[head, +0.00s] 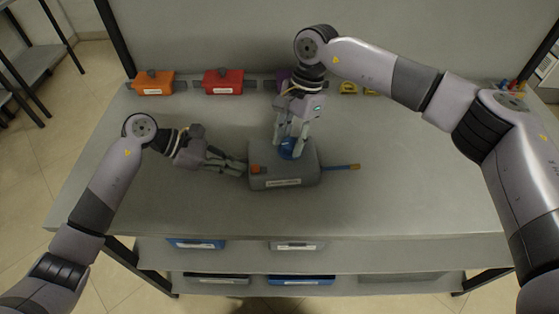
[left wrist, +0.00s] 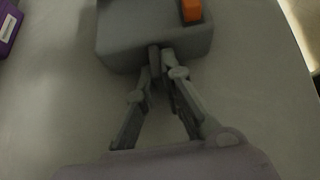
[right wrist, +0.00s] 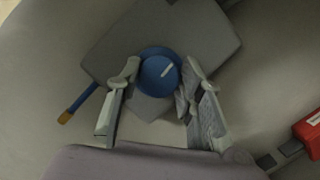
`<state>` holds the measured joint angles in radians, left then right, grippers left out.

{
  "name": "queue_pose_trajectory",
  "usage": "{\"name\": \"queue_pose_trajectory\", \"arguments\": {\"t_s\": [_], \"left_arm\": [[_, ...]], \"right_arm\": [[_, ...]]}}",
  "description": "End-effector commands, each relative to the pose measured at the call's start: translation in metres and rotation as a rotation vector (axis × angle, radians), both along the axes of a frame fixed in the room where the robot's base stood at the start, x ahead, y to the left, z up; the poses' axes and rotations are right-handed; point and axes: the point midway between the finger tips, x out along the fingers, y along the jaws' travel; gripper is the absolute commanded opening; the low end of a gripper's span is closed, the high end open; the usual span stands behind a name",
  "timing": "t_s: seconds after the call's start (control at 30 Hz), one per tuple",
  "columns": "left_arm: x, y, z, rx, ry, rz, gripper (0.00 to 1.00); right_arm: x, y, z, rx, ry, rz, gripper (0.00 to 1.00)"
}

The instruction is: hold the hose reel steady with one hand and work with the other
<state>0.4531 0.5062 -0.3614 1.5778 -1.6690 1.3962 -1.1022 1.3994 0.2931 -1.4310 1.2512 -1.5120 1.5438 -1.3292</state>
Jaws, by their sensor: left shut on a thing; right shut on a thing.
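The hose reel (head: 284,177) is a grey box on the bench, with an orange part at its left, a blue knob (head: 291,152) on top and a blue hose end (head: 343,167) sticking out at its right. My left gripper (head: 240,168) is shut on a small dark tab at the box's left side; the left wrist view shows the fingertips (left wrist: 160,62) closed there beside the orange part (left wrist: 191,10). My right gripper (head: 290,150) comes from above and is shut on the blue knob. In the right wrist view the knob (right wrist: 158,72) with a white mark sits between its fingers.
An orange box (head: 153,86), a red box (head: 223,84) and a partly hidden purple box (head: 284,78) stand along the back of the bench. Yellow items (head: 349,88) lie farther right. The bench top (head: 400,190) is clear right of the reel.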

Motion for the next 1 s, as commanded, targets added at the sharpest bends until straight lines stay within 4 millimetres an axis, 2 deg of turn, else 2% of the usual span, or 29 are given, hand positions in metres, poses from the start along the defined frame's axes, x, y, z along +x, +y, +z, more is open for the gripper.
{"name": "queue_pose_trajectory", "arguments": {"t_s": [0.23,0.37,1.0], "left_arm": [[-0.0004,0.0000,-0.0004,0.001,0.000,-0.001,0.00],[-0.0005,-0.0001,-0.0004,0.001,0.000,-0.002,0.00],[-0.0009,-0.0009,-0.0001,-0.001,0.000,-0.004,0.00]], "right_arm": [[0.0001,0.0000,-0.0004,0.000,-0.001,-0.001,0.12],[0.0002,-0.0001,-0.0007,0.001,-0.001,-0.027,0.12],[0.0000,0.0000,-0.0007,0.002,-0.003,-0.862,0.12]]}}
